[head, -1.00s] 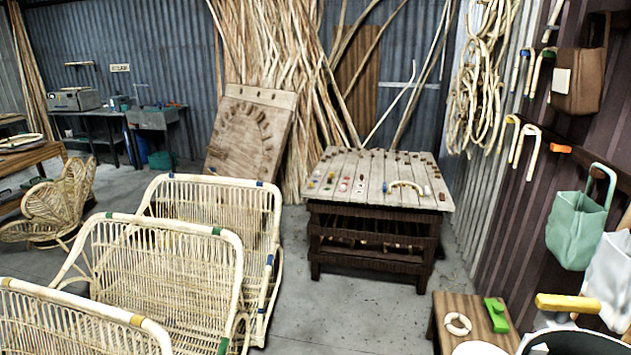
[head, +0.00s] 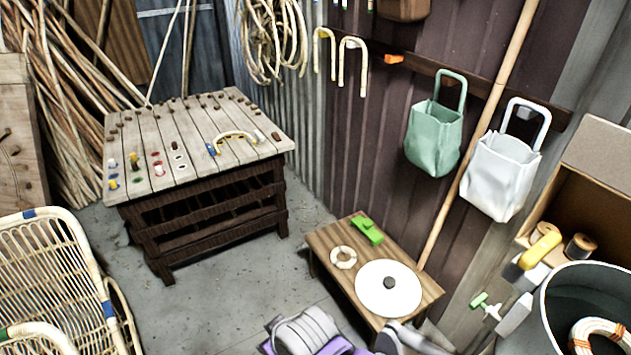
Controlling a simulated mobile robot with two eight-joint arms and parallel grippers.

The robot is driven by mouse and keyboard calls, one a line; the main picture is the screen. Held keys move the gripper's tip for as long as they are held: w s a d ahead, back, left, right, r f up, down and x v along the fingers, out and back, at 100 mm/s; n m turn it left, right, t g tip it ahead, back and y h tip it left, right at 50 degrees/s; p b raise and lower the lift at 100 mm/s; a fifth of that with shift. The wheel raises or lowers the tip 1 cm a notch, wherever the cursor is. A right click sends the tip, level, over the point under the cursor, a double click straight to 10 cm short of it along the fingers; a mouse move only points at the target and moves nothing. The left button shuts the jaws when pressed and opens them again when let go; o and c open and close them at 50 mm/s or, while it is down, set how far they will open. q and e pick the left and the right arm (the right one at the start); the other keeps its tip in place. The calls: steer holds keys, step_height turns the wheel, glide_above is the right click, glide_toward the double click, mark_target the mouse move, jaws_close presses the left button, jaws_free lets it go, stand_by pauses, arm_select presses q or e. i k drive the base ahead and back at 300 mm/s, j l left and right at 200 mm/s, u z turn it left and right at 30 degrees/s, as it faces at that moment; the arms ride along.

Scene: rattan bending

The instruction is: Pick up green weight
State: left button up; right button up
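A small bright green piece (head: 367,230), the one that best matches the green weight, lies on a low wooden table (head: 328,238). It sits near the table's far right edge, close to the dark wall. It looks like a flat block with a raised part on top; its exact shape is too small to tell. Nothing covers it or touches it. Neither of my grippers can be made out in the head view.
A cream ring (head: 343,257) and a white disc (head: 389,289) with a dark knob share the low table. A grey ribbed thing (head: 305,332) stands in front. A metal bin (head: 556,290) is at right. A slatted workbench (head: 180,130) stands behind left, with clear floor between.

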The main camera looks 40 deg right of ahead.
mark_target(365, 226)
steer(key=i+z, duration=0.4)
steer(key=i, duration=0.3)
steer(key=i+j+z, duration=0.15)
steer(key=i+z, duration=0.25)
steer(key=i, duration=0.35)
steer(key=i+l+z, duration=0.15)
steer(key=i+z, duration=0.6)
steer(key=i+j+z, duration=0.15)
steer(key=i+z, duration=0.45)
steer(key=z, duration=0.3)
steer(key=i+j+z, duration=0.1)
steer(key=i+z, duration=0.15)
steer(key=z, duration=0.25)
steer(key=i+j+z, duration=0.15)
steer(key=z, duration=1.65)
